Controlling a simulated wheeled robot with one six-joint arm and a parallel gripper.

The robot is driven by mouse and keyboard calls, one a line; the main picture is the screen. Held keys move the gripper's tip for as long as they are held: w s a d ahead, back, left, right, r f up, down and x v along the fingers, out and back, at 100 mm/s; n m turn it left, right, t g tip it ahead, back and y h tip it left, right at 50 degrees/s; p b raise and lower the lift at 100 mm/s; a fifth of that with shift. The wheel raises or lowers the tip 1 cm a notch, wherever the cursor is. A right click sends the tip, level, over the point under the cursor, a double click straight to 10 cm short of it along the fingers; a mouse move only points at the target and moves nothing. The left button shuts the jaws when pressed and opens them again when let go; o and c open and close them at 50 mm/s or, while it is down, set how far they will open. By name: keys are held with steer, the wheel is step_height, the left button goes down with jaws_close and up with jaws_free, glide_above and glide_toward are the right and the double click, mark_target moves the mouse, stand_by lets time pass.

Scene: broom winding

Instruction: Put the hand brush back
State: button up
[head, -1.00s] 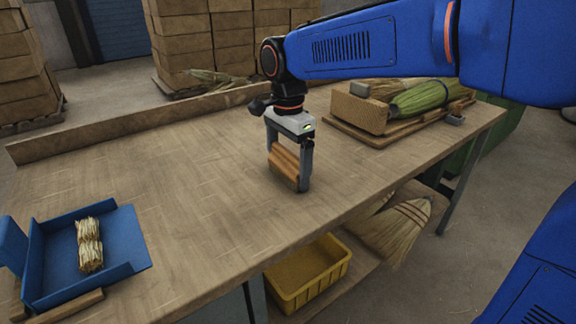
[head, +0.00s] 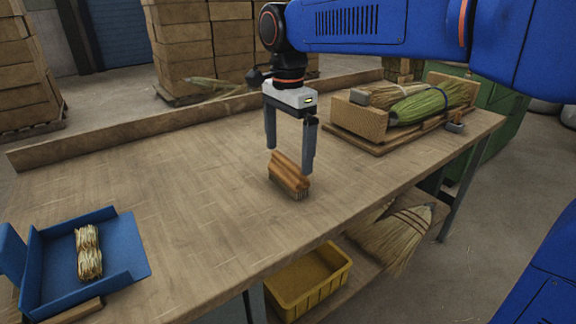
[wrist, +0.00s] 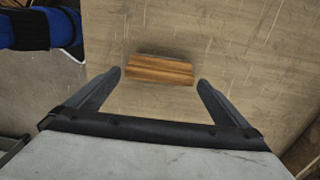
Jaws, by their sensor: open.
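The hand brush (head: 289,176) has a wooden back and short bristles. It stands on the workbench with its wooden back up, near the middle of the bench. My gripper (head: 290,160) is open and empty above the brush, fingers pointing down. In the wrist view the brush (wrist: 160,70) lies just beyond and between the two fingertips (wrist: 158,76), with clear space on each side. The fingers do not appear to touch it.
A blue tray (head: 118,262) with a bound straw bundle (head: 88,252) sits at the left. A wooden holder (head: 352,118) with green and straw bundles stands at the back right. The yellow bin (head: 305,283) is below. The bench (head: 170,180) between is clear.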

mark_target(288, 160)
step_height(288, 160, up, 5)
steer(key=shift+f, duration=0.1)
steer(key=s+d+f+n+t, duration=0.1)
steer(key=s+d, duration=0.1)
steer(key=d, duration=0.3)
steer(key=s+d+f+n, duration=0.2)
steer(key=d, duration=0.3)
steer(key=s+d+f+n+t, duration=0.3)
steer(key=s+d+f+n, duration=0.5)
steer(key=s+d+f, duration=0.8)
steer(key=shift+s+d+f+t, duration=0.35)
steer(key=shift+d+f+t, duration=0.05)
steer(key=shift+d, duration=0.1)
